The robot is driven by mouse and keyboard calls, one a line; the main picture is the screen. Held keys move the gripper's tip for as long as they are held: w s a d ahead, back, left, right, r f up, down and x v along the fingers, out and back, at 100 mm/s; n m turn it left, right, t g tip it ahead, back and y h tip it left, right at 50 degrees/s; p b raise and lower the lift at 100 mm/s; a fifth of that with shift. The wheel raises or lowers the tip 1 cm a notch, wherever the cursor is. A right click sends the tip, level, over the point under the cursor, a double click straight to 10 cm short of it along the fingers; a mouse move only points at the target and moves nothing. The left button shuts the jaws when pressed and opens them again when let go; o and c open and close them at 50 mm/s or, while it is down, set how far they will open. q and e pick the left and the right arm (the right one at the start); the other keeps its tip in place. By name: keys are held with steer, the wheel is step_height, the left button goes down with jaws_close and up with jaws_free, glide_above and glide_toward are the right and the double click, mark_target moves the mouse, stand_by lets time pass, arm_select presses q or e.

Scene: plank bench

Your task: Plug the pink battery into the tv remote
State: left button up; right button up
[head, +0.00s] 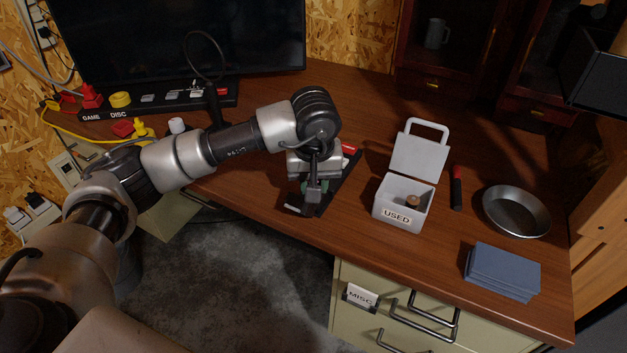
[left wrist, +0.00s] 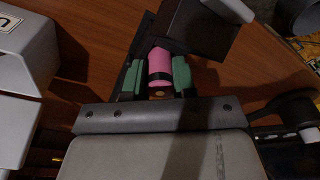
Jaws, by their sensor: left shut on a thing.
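My left gripper (head: 313,192) is over the desk, in the middle of the head view. In the left wrist view its green-padded fingers (left wrist: 160,78) are shut on the pink battery (left wrist: 159,66), which has a dark band near its lower end. The black tv remote (head: 346,176) lies on the desk beneath and beside the gripper, partly hidden by it. In the left wrist view dark parts lie close behind the battery; I cannot tell whether it touches the remote. The battery is hidden in the head view. My right gripper is not in view.
A white box (head: 402,217) marked USED stands open right of the gripper, with a small round thing inside. Beyond are a black-and-red stick (head: 456,188), a metal bowl (head: 516,211) and blue stacked slabs (head: 502,271). A monitor (head: 180,45) and black switch strip (head: 155,103) stand at back left.

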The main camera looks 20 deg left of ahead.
arm_select(q)
steer(key=shift+f, duration=0.2)
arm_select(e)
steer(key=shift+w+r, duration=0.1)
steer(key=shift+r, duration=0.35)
arm_select(q)
steer(key=shift+r, duration=0.75)
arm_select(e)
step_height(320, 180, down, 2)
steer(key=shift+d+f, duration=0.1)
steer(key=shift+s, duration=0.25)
